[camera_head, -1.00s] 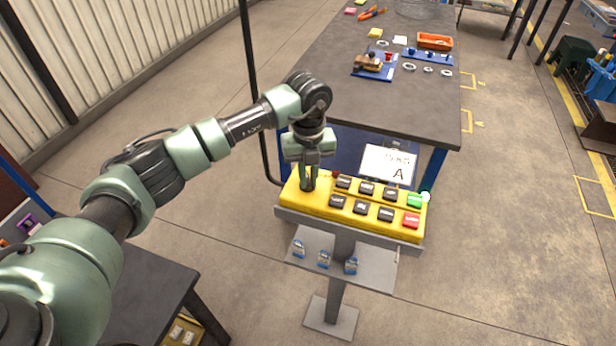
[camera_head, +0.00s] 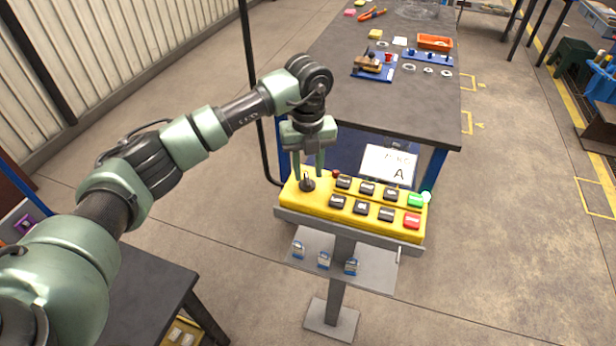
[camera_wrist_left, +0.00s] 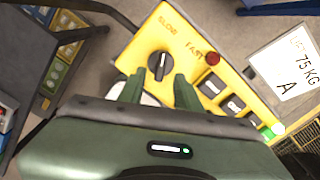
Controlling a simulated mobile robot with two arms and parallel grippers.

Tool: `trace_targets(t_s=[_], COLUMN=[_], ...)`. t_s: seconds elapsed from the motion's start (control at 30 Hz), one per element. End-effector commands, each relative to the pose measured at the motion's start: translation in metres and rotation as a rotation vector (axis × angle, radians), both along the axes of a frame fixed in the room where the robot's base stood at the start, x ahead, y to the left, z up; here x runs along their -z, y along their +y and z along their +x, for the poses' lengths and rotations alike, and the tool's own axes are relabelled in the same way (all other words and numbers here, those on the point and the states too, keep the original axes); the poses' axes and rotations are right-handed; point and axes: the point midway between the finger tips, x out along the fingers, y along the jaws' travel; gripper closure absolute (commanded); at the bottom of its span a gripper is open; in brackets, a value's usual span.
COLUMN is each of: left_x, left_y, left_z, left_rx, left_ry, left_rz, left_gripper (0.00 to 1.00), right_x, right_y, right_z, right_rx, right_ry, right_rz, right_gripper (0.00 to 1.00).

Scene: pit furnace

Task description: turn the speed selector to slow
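The yellow control panel (camera_head: 322,202) stands on a grey post. The speed selector (camera_head: 307,184) is a black knob at its left end. In the left wrist view the selector (camera_wrist_left: 159,66) has a raised grip with a pale mark, pointing up in the picture, roughly toward the SLOW lettering (camera_wrist_left: 168,25). The FAST lettering (camera_wrist_left: 194,51) is to its right. My left gripper (camera_head: 308,170) is just above the knob, its two fingers apart and nothing between them; in the left wrist view its fingertips (camera_wrist_left: 159,84) lie below the knob. My right gripper is not in view.
Several black buttons (camera_head: 367,187), a green button (camera_head: 414,200) and a red button (camera_head: 411,221) sit right of the knob. A small red lamp (camera_wrist_left: 211,58) is near FAST.

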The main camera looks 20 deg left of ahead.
Motion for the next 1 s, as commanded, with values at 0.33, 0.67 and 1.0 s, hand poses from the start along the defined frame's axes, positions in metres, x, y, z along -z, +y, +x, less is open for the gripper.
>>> trace_targets(t_s=[0.33,0.67,1.0], left_x=[-0.047,-0.050,-0.034], left_y=[0.000,0.000,-0.037], left_z=[0.000,0.000,-0.007], left_rx=[-0.001,0.000,0.077], left_ry=[-0.001,0.000,-0.004], left_rz=[0.000,0.000,-0.127], left_gripper=[0.66,0.66,0.66], right_x=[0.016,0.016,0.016], right_y=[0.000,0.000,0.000], right_z=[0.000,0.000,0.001], right_rx=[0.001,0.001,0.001], right_ry=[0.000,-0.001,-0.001], right_rz=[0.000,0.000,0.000], right_gripper=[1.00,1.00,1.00])
